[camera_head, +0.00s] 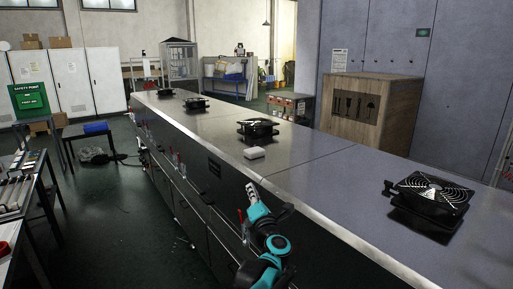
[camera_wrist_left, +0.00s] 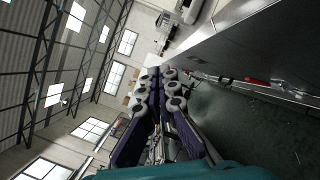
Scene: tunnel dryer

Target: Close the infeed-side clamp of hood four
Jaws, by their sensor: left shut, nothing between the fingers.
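The tunnel dryer (camera_head: 290,160) is a long steel-topped housing running from the far left to the near right. Small clamps (camera_head: 181,166) with red handles show on its dark side face; which hood each belongs to I cannot tell. In the left wrist view a red-handled clamp (camera_wrist_left: 258,81) lies along the side panel, to the right of the fingers and apart from them. My left gripper (camera_head: 251,189) is shut and empty beside the dryer's top edge. Its fingers are together in the left wrist view (camera_wrist_left: 160,78). My right gripper is out of view.
A wooden crate (camera_head: 368,112) stands behind. A bench (camera_head: 22,190) with parts is at the left. The floor (camera_head: 110,205) between bench and dryer is mostly clear.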

